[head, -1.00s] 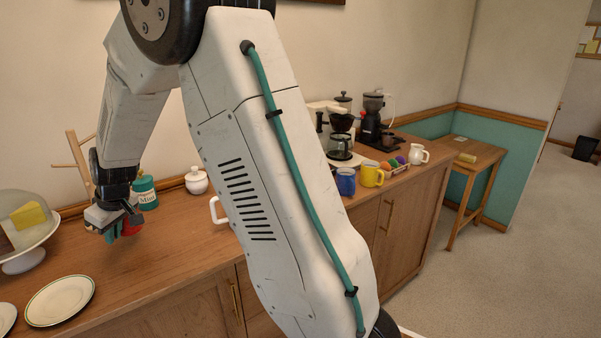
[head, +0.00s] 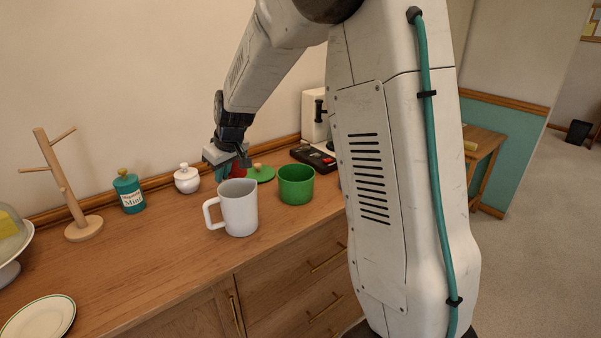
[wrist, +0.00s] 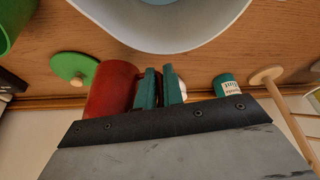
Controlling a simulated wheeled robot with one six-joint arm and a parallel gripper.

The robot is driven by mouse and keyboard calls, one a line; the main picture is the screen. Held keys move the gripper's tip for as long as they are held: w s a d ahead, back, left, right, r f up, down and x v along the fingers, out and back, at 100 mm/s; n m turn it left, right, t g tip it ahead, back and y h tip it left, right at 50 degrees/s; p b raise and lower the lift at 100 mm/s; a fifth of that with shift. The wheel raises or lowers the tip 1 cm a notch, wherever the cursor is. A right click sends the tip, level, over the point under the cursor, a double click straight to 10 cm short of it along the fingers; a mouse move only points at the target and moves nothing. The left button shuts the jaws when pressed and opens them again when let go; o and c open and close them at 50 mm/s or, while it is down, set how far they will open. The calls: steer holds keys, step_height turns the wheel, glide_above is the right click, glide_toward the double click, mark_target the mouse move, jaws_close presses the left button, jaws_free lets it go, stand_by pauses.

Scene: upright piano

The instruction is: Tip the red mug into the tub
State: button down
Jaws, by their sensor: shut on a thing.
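My gripper (head: 230,169) is shut on the red mug (head: 238,170), apparently by its handle, above the sideboard behind the white mug. In the wrist view, the red mug (wrist: 110,90) is beside the teal fingers (wrist: 160,88). The head view shows only a little of it between the fingers and the white mug, so its contents are hidden. The open green tub (head: 296,185) stands on the sideboard to the right of my gripper. Its edge shows at the top left of the wrist view (wrist: 14,22).
A large white mug (head: 238,208) stands close to the tub's left. A green lid (head: 260,174) lies behind. A white lidded pot (head: 187,179), teal mint canister (head: 129,192) and wooden mug tree (head: 83,228) stand left. The sideboard front left is fairly clear.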

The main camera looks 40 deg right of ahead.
steer(key=s+d+r+n, duration=0.1)
steer(key=s, duration=0.1)
steer(key=s+d+r, duration=0.1)
steer(key=s+r, duration=0.1)
steer(key=s, duration=0.1)
steer(key=s+d+r+n+y, duration=0.1)
steer(key=s+r, duration=0.1)
steer(key=shift+s+d+r+n, duration=0.15)
steer(key=shift+d+n, duration=0.05)
steer(key=shift+n, duration=0.1)
steer(key=shift+s+a+f+n, duration=0.2)
steer(key=shift+s+a+n, duration=0.2)
steer(key=shift+n, duration=0.2)
steer(key=shift+s+d+y, duration=0.15)
steer(key=shift+d+y, duration=0.05)
steer(key=shift+y, duration=0.1)
